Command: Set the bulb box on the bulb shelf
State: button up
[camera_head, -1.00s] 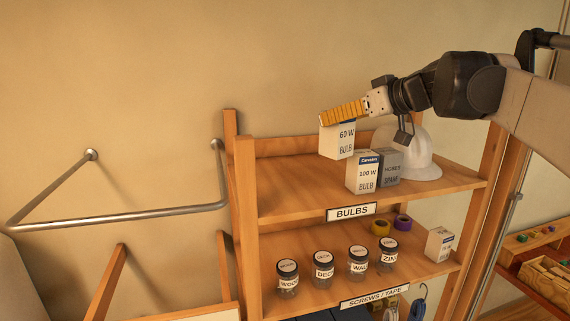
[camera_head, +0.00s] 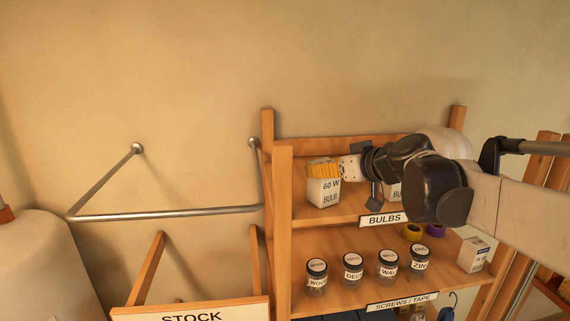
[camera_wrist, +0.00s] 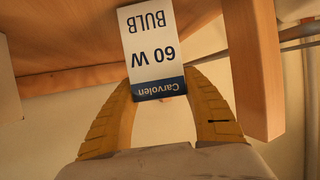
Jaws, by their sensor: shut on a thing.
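The bulb box (camera_head: 323,192), white with a dark blue band and marked 60 W, is upright in my gripper (camera_head: 324,169). The yellow ribbed fingers are shut on its upper end from both sides. It also shows between the fingers in the wrist view (camera_wrist: 155,48). The box is over the left part of the top shelf (camera_head: 342,215), whose front label reads BULBS (camera_head: 384,219). I cannot tell whether its bottom touches the board. My arm crosses in front of the shelf's right part.
A second bulb box (camera_head: 393,193) is mostly hidden behind my wrist, and a white helmet (camera_head: 447,138) is partly hidden. The left front post (camera_head: 283,220) stands close to the held box. Labelled jars (camera_head: 353,269) stand on the shelf below. A metal rail (camera_head: 165,214) is at left.

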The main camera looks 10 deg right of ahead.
jog(key=shift+f, duration=0.2)
jog(key=o, duration=1.1)
jog(key=shift+o, duration=0.2)
jog(key=shift+r, duration=0.25)
jog(key=b+v, duration=0.2)
jog(key=v, duration=0.9)
jog(key=s+a+f+m+g+h, duration=0.2)
jog(key=s+f, duration=0.7)
jog(key=f, duration=0.4)
jog(key=s+a+f+m+g+h, duration=0.2)
jog(key=s+f+g+h, duration=0.1)
jog(key=s+f, duration=0.7)
notch_tip(320, 180, down, 3)
jog(key=shift+s+a+f+g, duration=0.1)
jog(key=shift+s+a+g, duration=0.1)
jog(key=shift+a+g, duration=0.1)
